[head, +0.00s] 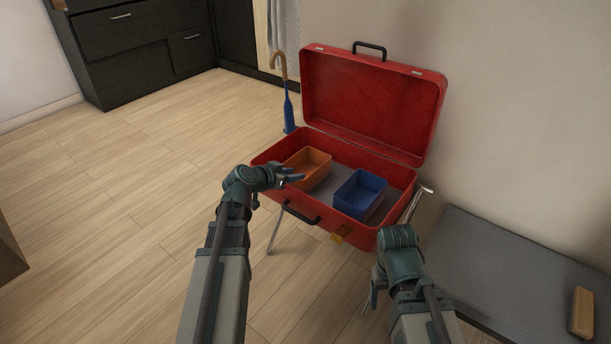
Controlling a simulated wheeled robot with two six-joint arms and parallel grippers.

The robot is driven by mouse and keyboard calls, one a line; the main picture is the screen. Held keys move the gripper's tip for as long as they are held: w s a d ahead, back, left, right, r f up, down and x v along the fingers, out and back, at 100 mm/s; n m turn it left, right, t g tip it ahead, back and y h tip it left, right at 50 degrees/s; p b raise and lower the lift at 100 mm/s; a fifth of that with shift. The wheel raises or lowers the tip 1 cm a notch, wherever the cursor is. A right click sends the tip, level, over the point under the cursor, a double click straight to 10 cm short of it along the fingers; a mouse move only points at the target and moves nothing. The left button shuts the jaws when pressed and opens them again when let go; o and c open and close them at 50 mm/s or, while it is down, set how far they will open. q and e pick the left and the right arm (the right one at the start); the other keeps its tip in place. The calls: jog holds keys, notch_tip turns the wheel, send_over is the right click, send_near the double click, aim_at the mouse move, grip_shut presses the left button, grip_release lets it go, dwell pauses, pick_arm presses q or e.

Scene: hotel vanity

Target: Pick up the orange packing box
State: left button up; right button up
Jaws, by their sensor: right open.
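The orange packing box (314,164) is an open tray in the left part of the open red suitcase (279,195). My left gripper (292,177) is at the near left side of the box and covers part of its front wall. I cannot tell whether its fingers touch the wall, or whether they are open or shut. My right gripper (372,299) is open and empty, low in front of the suitcase's right end, partly hidden by its own wrist.
A blue box (360,194) stands right of the orange one in the suitcase. A blue umbrella (289,108) stands behind its left end. A grey platform (510,262) with a wooden-backed brush (582,312) is at right. The floor at left is clear.

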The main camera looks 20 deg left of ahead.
aim_at(306, 179)
pick_arm(q)
jog(key=b+x, duration=0.3)
jog(key=x, duration=0.4)
jog(key=shift+w+f, duration=0.2)
jog(key=shift+w, duration=0.05)
jog(key=shift+w+d+b, duration=0.2)
jog(key=shift+w+b, duration=0.05)
jog(key=shift+b, duration=0.05)
jog(key=b+x, duration=0.2)
jog(key=x, duration=0.3)
jog(key=shift+w, duration=0.15)
grip_shut()
dwell(0.7)
